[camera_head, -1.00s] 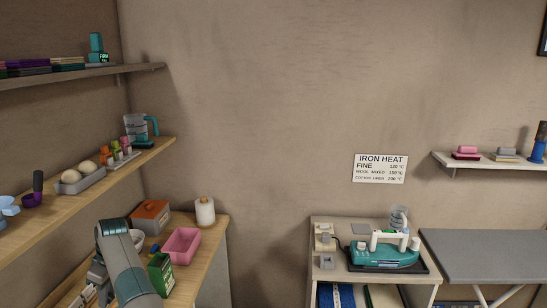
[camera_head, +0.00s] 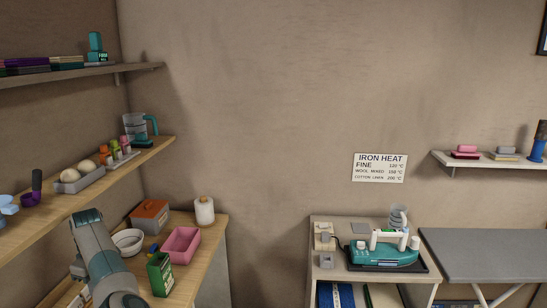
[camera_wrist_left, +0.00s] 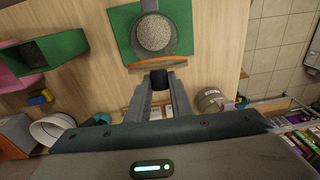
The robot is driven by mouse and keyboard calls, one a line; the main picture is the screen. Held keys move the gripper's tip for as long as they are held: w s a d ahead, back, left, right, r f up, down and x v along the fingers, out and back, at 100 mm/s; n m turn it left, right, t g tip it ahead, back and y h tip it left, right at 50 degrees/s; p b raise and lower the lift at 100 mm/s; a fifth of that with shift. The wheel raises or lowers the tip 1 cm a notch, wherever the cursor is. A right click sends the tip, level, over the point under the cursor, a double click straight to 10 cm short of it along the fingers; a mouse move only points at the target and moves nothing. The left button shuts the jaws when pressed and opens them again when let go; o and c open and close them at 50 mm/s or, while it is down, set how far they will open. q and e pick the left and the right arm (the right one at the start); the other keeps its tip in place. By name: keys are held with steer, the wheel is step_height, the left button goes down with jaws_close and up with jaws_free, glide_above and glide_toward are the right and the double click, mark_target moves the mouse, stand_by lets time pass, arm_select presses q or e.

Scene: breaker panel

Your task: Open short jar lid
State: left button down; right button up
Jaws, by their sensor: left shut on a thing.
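In the left wrist view, a round jar of grey granules (camera_wrist_left: 155,33) stands on a green square (camera_wrist_left: 125,38) on the wooden counter. An orange-brown curved edge (camera_wrist_left: 140,65) runs along its near side; I cannot tell whether it is part of the lid. My left gripper (camera_wrist_left: 160,84) is shut on a small dark piece (camera_wrist_left: 160,77) beside that edge, probably the lid's tab. How far the lid is raised is unclear. In the head view my left arm comes in at the lower left; its fingertips and the jar do not show. My right gripper is not in view.
On the counter are a green box (camera_head: 160,275), a pink bin (camera_head: 181,245), a white bowl (camera_head: 128,242), an orange-brown box (camera_head: 149,216) and a paper roll (camera_head: 204,211). A silvery round container (camera_wrist_left: 209,99) is right of my fingers. A loaded shelf (camera_head: 100,187) runs above the counter.

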arm_select(q)
steer(key=shift+a+f+h+b, duration=0.3)
steer(key=shift+a+h+b, duration=0.35)
steer(key=shift+h+b, duration=0.35)
steer(key=shift+d+r+b, duration=0.3)
steer(key=shift+r, duration=0.05)
steer(key=shift+s+d+r, duration=0.1)
steer(key=shift+r, duration=0.1)
steer(key=shift+a, duration=0.2)
